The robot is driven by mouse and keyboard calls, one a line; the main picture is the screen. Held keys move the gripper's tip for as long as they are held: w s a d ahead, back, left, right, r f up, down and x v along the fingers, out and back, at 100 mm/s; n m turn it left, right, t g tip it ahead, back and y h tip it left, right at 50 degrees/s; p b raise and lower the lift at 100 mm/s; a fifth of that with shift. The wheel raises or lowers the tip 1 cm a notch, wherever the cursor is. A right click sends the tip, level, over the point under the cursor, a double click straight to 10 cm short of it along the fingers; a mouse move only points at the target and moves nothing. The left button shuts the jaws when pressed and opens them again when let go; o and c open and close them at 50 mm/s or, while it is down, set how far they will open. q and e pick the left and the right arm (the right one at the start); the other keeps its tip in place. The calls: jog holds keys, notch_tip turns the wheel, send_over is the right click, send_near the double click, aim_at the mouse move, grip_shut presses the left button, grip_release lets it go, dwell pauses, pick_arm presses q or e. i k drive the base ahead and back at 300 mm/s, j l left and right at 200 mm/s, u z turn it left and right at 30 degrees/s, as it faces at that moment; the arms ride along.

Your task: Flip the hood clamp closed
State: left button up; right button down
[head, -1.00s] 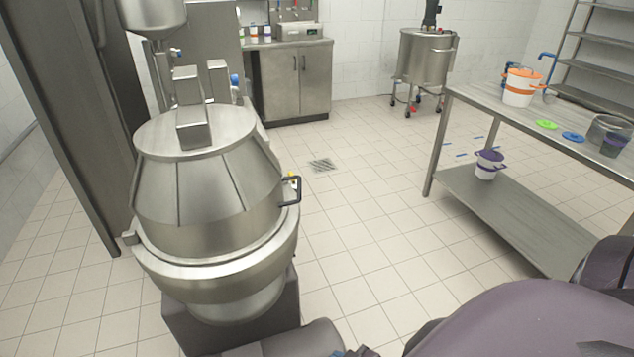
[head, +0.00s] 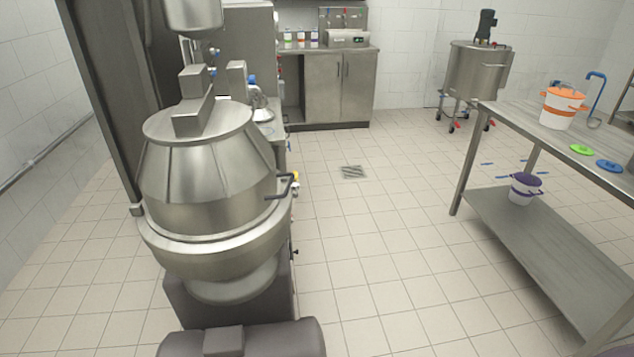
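A steel mixing machine stands at the left of the head view. Its cone-shaped hood (head: 205,165) sits down over a wide bowl (head: 215,255). A dark, bent clamp handle (head: 284,187) is on the right side of the hood's lower rim. It sticks out to the right, beside a small yellow part. I cannot tell from here whether the clamp is latched. Neither of my grippers is in view, and nothing of mine is seen touching the clamp or hood.
A steel table (head: 545,130) with a lower shelf stands at the right, holding an orange-banded bucket (head: 562,108) and coloured lids. A wheeled tank (head: 478,72) and a cabinet (head: 338,85) stand at the back. The tiled floor (head: 370,240) between machine and table is clear.

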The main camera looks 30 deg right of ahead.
aim_at(296, 185)
jog(key=k+l, duration=0.1)
jog(key=l, duration=0.75)
jog(key=i+l, duration=0.1)
jog(key=l, duration=0.25)
jog(key=i+l, duration=0.1)
jog(key=l, duration=0.25)
jog(key=i+l+z, duration=0.1)
jog(key=l, duration=0.2)
jog(key=i+l+u, duration=0.1)
jog(key=l, duration=0.3)
jog(key=i+l, duration=0.1)
jog(key=l, duration=0.25)
jog(key=i+l+u, duration=0.2)
jog(key=l, duration=0.35)
jog(key=i+l+u, duration=0.1)
jog(key=l, duration=0.2)
jog(key=i+l+u, duration=0.35)
jog(key=i+l, duration=0.7)
